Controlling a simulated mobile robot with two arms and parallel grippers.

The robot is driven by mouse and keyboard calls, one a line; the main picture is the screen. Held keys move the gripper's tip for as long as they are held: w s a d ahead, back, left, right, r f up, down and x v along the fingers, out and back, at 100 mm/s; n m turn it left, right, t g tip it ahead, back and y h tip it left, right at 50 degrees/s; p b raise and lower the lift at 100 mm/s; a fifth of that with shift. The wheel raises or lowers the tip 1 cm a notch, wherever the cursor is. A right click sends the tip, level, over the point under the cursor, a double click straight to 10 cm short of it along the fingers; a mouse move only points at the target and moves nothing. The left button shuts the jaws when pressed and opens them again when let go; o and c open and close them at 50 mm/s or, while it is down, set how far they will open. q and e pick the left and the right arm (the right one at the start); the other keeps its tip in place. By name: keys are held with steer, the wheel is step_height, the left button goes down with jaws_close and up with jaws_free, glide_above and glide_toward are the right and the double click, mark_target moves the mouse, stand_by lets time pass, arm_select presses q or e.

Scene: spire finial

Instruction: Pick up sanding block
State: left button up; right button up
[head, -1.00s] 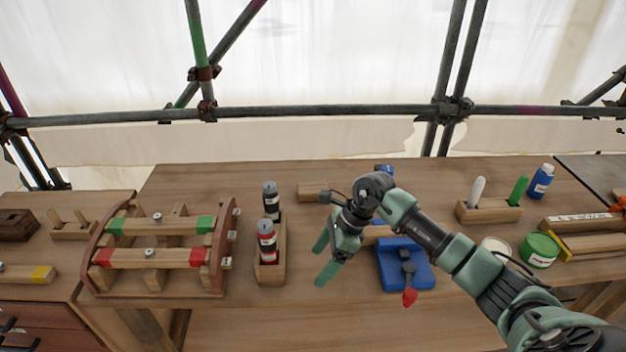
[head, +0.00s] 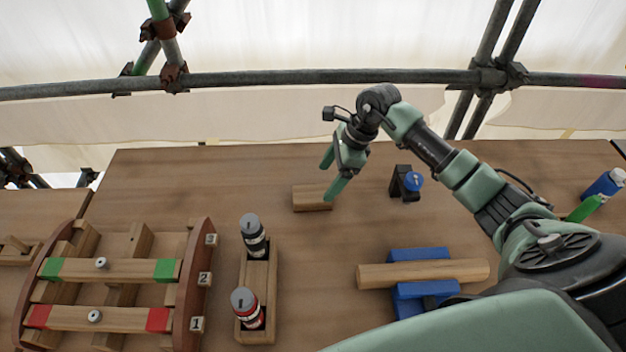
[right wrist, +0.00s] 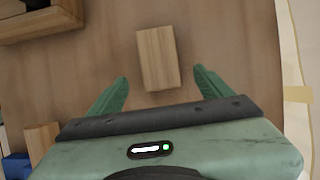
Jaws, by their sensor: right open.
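The sanding block, a plain wooden block (head: 309,198), lies on the workbench in the middle of the head view. It also shows in the right wrist view (right wrist: 158,58), beyond and between the fingertips. My right gripper (head: 331,178) is open and empty near the right end of the block in the head view. Its two green fingers (right wrist: 161,86) show spread apart in the right wrist view, with the block roughly centred ahead of them. I cannot tell the exact height of the fingers above the bench. My left gripper is not in view.
A wooden tray (head: 241,327) with two bottles stands left of the block. A wooden rack (head: 124,268) with green- and red-ended bars is further left. A blue vise (head: 427,309) holds a round wooden bar (head: 400,273). A small black stand (head: 397,184) is right of the gripper.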

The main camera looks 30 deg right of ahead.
mark_target(315, 193)
steer(key=x, duration=0.1)
steer(key=p+x, duration=0.1)
steer(key=shift+a+f, duration=0.25)
steer(key=shift+a, duration=0.1)
steer(key=p+x, duration=0.2)
steer(key=x, duration=0.2)
steer(key=shift+w+a+f, duration=0.15)
steer(key=shift+w+a, duration=0.05)
steer(key=shift+f, duration=0.25)
steer(key=shift+r, duration=0.1)
steer(key=c, duration=1.6)
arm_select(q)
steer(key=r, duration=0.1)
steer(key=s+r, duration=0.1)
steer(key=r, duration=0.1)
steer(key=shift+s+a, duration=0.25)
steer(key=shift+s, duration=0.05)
arm_select(e)
steer(key=shift+o, duration=0.2)
steer(key=shift+w+r, duration=0.15)
steer(key=shift+r, duration=0.55)
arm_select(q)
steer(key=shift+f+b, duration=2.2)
arm_select(e)
step_height(315, 193, up, 19)
steer(key=shift+f, duration=0.2)
